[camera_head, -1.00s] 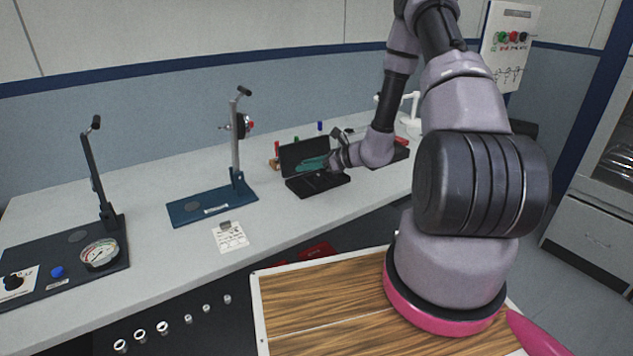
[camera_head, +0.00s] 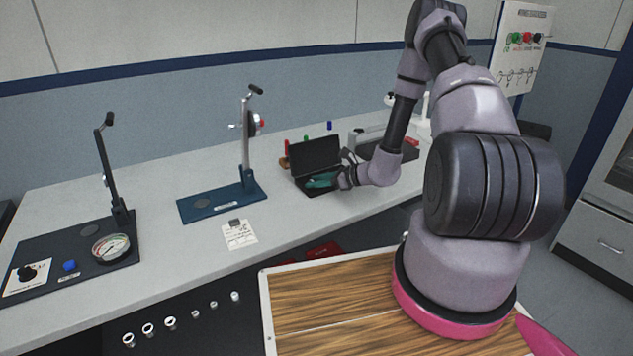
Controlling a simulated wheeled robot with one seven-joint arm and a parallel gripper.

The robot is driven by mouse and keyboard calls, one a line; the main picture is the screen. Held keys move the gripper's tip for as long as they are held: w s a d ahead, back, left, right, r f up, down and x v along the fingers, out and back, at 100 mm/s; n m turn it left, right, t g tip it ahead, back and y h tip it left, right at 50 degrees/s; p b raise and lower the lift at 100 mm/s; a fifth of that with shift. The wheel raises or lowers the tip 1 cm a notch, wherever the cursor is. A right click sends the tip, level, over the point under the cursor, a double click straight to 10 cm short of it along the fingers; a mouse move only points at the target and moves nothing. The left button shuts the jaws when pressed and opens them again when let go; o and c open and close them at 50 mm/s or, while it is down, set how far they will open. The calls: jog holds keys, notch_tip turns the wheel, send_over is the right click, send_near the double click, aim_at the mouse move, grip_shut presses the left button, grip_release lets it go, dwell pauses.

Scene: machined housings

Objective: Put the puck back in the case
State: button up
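The black case (camera_head: 316,152) stands open on the bench, its lid raised at the back. My gripper (camera_head: 318,181), with teal fingers, reaches in from the right, low over the front part of the case. The fingers and wrist cover part of the case's interior. I cannot make out the puck in this view. Whether the fingers are open or shut, or hold anything, is too small to tell.
A blue press stand (camera_head: 222,201) and a dark stand with a dial (camera_head: 110,247) stand left of the case. A paper card (camera_head: 239,235) lies in front. Bare bench lies between stand and case.

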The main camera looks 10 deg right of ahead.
jog(key=shift+r, duration=0.1)
jog(key=shift+s+d+r, duration=0.15)
jog(key=shift+d, duration=0.05)
jog(key=v, duration=1.1)
jog(key=shift+s+d+r, duration=0.1)
jog(key=shift+r, duration=0.1)
jog(key=s+a+r+n+g+h, duration=0.1)
jog(key=s+a+r+n+g, duration=0.4)
jog(key=r, duration=0.6)
jog(key=s+a+r+n+g, duration=0.1)
jog(key=s+a+r+n, duration=0.2)
jog(key=r+n, duration=0.7)
jog(key=s+d+r+n+t+h, duration=0.2)
jog(key=s+r+n+h, duration=0.1)
jog(key=s+r, duration=0.4)
jog(key=s+d+r+n+t+h, duration=0.1)
jog(key=s+r+n+t+h, duration=0.1)
jog(key=s+r, duration=0.6)
notch_tip(320, 180, up, 4)
jog(key=n+h, duration=0.1)
jog(key=h, duration=0.1)
jog(key=shift+d+t+h, duration=0.4)
jog(key=shift+f, duration=0.1)
jog(key=shift+c, duration=0.4)
